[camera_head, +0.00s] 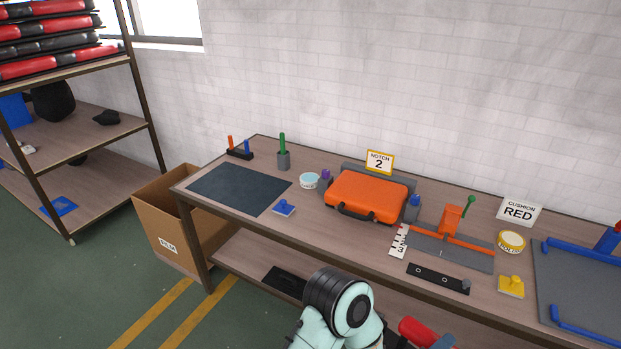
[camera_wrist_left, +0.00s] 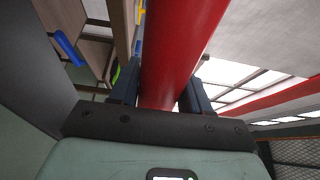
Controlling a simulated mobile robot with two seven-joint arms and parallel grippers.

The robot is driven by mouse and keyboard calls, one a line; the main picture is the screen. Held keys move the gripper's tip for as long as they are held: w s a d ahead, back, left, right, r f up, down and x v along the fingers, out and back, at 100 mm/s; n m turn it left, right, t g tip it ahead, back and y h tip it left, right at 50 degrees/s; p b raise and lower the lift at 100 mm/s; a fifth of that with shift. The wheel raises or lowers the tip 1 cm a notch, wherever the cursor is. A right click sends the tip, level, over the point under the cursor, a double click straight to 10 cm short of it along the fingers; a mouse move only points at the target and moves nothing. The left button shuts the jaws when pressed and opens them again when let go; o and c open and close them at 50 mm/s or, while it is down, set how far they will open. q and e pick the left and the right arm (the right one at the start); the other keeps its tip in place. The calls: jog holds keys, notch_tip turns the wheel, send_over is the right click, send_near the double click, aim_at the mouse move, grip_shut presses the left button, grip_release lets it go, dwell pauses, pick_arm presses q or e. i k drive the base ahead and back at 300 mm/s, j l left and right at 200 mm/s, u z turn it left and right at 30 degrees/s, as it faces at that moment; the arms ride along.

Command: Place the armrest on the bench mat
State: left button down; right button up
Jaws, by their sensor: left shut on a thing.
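The armrest is a red padded bar in the left wrist view (camera_wrist_left: 180,45), running up between the fingers of my left gripper (camera_wrist_left: 162,92). The gripper is shut on it. In the head view a short piece of red (camera_head: 414,330) shows at the bottom edge, beside my arm; most of it is out of frame. The dark bench mat (camera_head: 238,189) lies flat and bare on the left end of the bench, well apart from the red bar. My right gripper is not in view.
An orange case (camera_head: 366,195), a blue-handled block (camera_head: 284,208), a cup with a green handle (camera_head: 283,160) and a small rack (camera_head: 240,154) stand around the mat. A grey mat with blue rails (camera_head: 575,285) is at far right. A cardboard box (camera_head: 165,222) stands by the bench's left end.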

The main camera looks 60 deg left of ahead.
aim_at(239, 186)
jog(key=k+j, duration=0.15)
jog(key=j, duration=0.35)
jog(key=k+j+u, duration=0.15)
jog(key=j, duration=0.4)
jog(key=k+j, duration=0.15)
jog(key=j, duration=0.35)
jog(key=k+j+u, duration=0.15)
jog(key=j, duration=0.95)
jog(key=k+j+u, duration=0.15)
jog(key=j, duration=0.4)
